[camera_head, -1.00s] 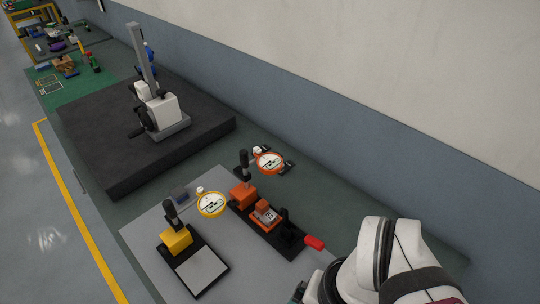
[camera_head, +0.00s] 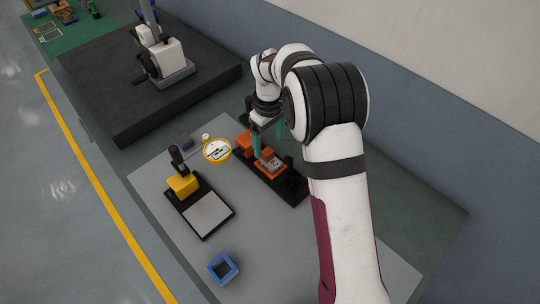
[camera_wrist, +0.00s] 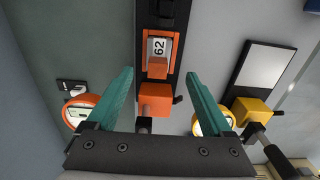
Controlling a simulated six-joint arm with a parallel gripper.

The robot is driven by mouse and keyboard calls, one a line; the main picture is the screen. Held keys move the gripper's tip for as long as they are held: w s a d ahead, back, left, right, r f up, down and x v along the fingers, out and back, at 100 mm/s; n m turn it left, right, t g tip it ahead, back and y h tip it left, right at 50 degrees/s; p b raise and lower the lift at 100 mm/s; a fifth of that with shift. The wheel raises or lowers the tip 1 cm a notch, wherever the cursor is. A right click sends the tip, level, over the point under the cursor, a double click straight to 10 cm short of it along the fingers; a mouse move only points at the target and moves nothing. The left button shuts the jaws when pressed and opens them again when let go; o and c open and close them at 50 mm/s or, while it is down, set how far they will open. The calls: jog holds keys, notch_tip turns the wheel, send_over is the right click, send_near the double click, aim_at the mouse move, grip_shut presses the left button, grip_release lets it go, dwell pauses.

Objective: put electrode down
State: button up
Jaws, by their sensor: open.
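A copper-orange electrode block (camera_head: 268,154) sits in the orange holder of a black fixture (camera_head: 293,189). In the wrist view my gripper (camera_wrist: 160,73) is open, with one finger on each side of the electrode and a gap to both. Nothing is held between the fingers. My arm hides part of the fixture's back end in the head view.
A second fixture with a yellow block (camera_head: 183,185) and a pale plate (camera_head: 208,215) stands to the left. A yellow-rimmed dial gauge (camera_head: 217,150) is close to the gripper. A blue open box (camera_head: 223,268) sits in front. A dark slab (camera_head: 105,95) carries a white instrument (camera_head: 162,62).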

aim_at(270, 153)
notch_tip(270, 153, down, 7)
jog(key=shift+w+d+r, duration=0.1)
jog(key=shift+r, duration=0.15)
grip_shut()
dwell(1.3)
